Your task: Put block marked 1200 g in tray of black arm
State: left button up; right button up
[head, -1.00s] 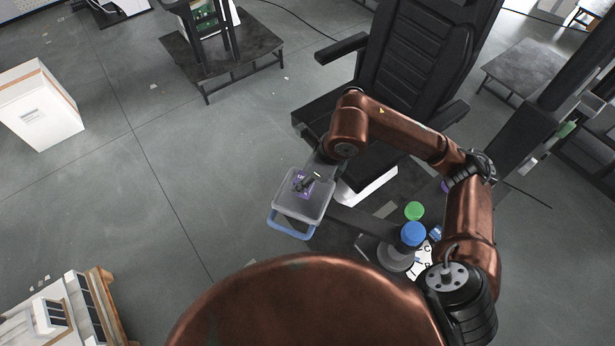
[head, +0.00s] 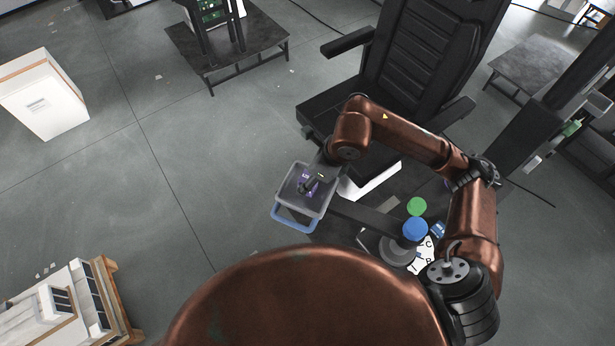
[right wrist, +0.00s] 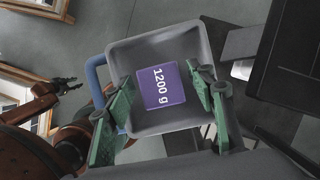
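The purple block marked 1200 g (right wrist: 162,87) lies label up inside a grey tray (right wrist: 198,40) with a blue handle. In the head view the tray (head: 290,203) sits at the end of a black arm (head: 368,220), and the block (head: 305,173) is partly hidden by my right gripper (head: 312,184). The right gripper's green-padded fingers (right wrist: 160,75) stand apart on either side of the block, above it, with small gaps visible. My left gripper (right wrist: 76,84) shows small in the right wrist view, apparently open and empty; it is out of the head view.
The black arm's column has a blue disc (head: 415,229) and a green disc (head: 417,206) near it. A black chair (head: 420,60) stands just behind the tray. A white cabinet (head: 42,100) is at left. The floor left of the tray is clear.

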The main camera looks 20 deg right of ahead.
jog(key=shift+r, duration=0.1)
jog(key=shift+d+r, duration=0.15)
jog(key=shift+r, duration=0.15)
jog(key=b+v, duration=0.1)
jog(key=v, duration=1)
jog(key=shift+s+r+b, duration=0.15)
jog(key=shift+s+b, duration=0.05)
jog(key=shift+b, duration=0.1)
